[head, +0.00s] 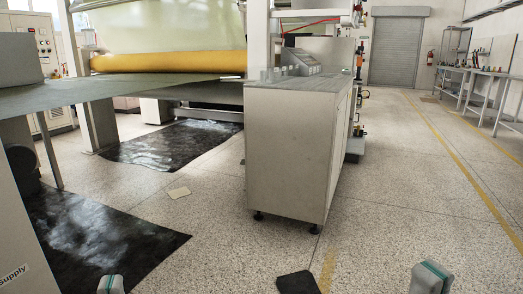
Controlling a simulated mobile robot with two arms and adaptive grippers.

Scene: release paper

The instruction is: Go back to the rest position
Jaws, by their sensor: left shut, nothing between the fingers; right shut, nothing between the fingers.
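My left gripper (111,284) shows only as a grey tip with a teal line at the bottom edge, left of the middle. It is shut and empty, in front of the black mat on the floor. My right gripper (431,278) shows as a similar grey tip at the bottom edge, right of the middle. It is shut and empty, in front of bare speckled floor. The two grippers are far apart and touch nothing that I can see. The rest of both arms is out of the picture.
A beige cabinet (285,155) with a control panel stands ahead. A machine with a yellow roller (170,61) and grey table (120,93) fills the left. Black mats (100,235) lie on the floor. The aisle right of the cabinet is clear, towards a shutter door (395,50).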

